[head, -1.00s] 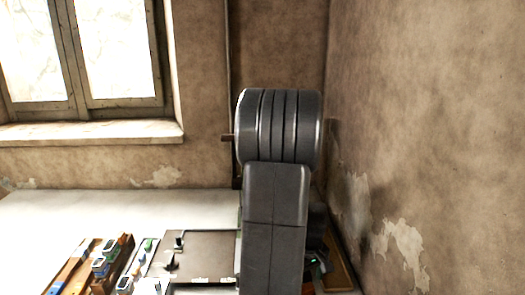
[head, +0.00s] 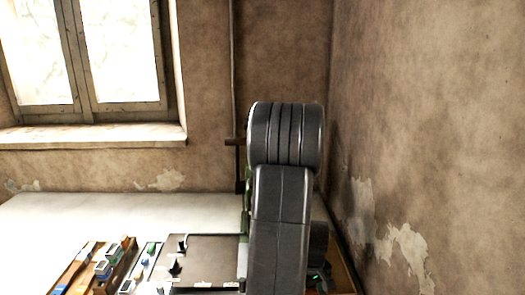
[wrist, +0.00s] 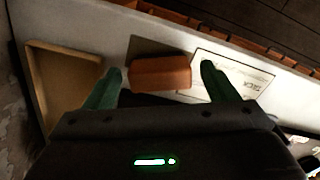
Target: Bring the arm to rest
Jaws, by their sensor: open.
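My gripper (wrist: 160,69) shows in the wrist view with its two green fingers spread wide and nothing held between them. An orange-brown block (wrist: 160,74) lies beyond the fingertips, in line with the gap. I cannot tell its exact distance from the fingers. In the head view my dark grey arm stands upright in front of the bench, and my gripper is hidden behind it.
A pale bench (head: 100,215) runs along the wall under a window. It carries a wooden rack (head: 72,272) of small parts and a dark board (head: 215,252). A shallow wooden tray (wrist: 38,45) and a printed white sheet (wrist: 235,72) flank the block. A wall closes the right.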

